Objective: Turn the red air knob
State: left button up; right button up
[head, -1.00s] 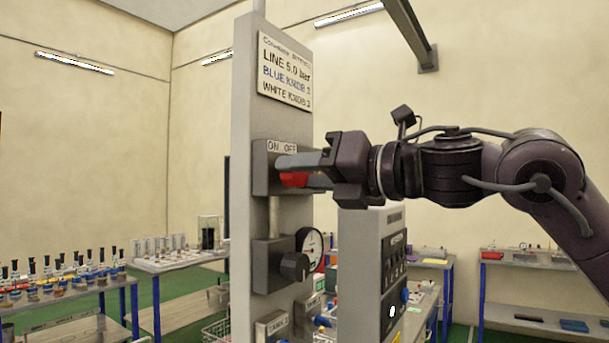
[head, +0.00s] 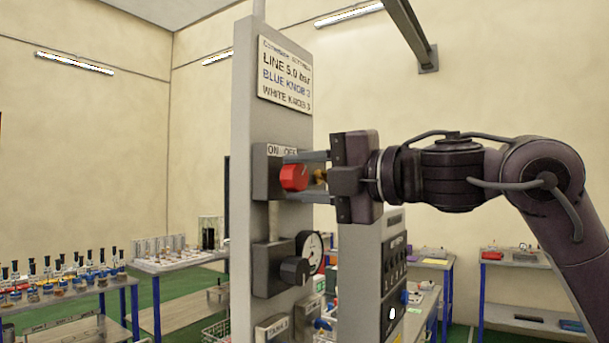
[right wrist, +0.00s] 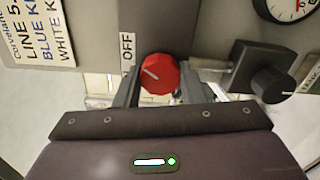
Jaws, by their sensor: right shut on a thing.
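The red air knob (head: 294,177) sits on a grey valve box (head: 262,180) with an "ON OFF" label (head: 281,150), on an upright grey panel. My right gripper (head: 300,178) reaches in from the right, with one finger above the knob and one below it. It is shut on the red knob. In the right wrist view the red knob (right wrist: 160,74) lies between the two fingers, its white pointer line slanting to the upper left, beside the "OFF" label (right wrist: 127,52). My left gripper is not in view.
Below the valve are a black knob (head: 294,269) and a round gauge (head: 309,251). A sign (head: 285,75) is above. A grey control box (head: 372,270) stands behind, below my arm. Tables with bottles (head: 62,287) are at the left.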

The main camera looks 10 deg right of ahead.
jog(key=shift+m, duration=1)
jog(key=o, duration=1)
jog(key=shift+s+d+f, duration=0.1)
jog(key=shift+s+d, duration=0.2)
jog(key=shift+d, duration=0.05)
jog(key=b+v, duration=0.3)
jog(key=v, duration=0.4)
